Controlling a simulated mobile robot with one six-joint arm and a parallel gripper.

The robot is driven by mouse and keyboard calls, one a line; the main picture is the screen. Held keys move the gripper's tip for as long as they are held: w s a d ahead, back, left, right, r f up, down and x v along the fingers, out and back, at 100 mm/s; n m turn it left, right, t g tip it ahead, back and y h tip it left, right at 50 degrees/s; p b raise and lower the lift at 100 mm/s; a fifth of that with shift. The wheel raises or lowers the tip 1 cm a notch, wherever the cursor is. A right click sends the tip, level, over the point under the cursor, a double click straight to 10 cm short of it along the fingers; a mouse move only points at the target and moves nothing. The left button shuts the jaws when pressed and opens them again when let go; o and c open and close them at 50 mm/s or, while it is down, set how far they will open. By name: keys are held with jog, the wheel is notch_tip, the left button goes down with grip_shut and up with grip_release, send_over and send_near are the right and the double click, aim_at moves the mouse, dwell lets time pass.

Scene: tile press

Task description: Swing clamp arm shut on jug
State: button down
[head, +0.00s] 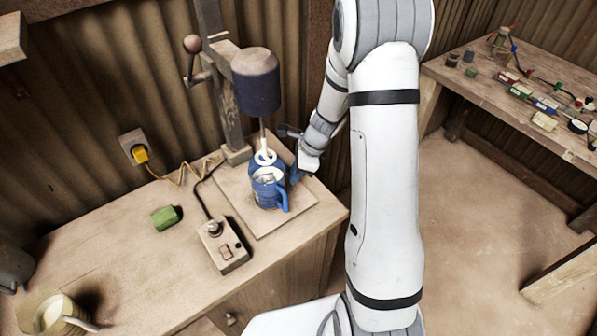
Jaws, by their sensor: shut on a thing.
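A blue jug (266,190) with a blue handle at its lower right stands upright on a wooden board under the press head (256,82). A white ring-like part (264,158) shows at the jug's top, below the press's thin spindle. My gripper (296,174) is low at the jug's right side, reaching in from the upper right. It is shut on a small blue part beside the jug, which looks like the clamp arm. The fingers are small and partly hidden, so I cannot tell whether the clamp arm touches the jug.
A control box (223,246) with a cable and a green block (166,217) lie left of the board. A pale container (57,313) stands at the bench's front left. The press column (222,90) rises behind. A second table (520,100) with small items is at right, beyond open floor.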

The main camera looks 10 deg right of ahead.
jog(key=shift+a, duration=0.1)
jog(key=c, duration=1.3)
grip_release()
jog(key=shift+c, duration=0.2)
jog(key=v, duration=0.7)
jog(key=shift+r, duration=0.35)
jog(key=shift+s, duration=0.1)
jog(key=shift+c, duration=0.2)
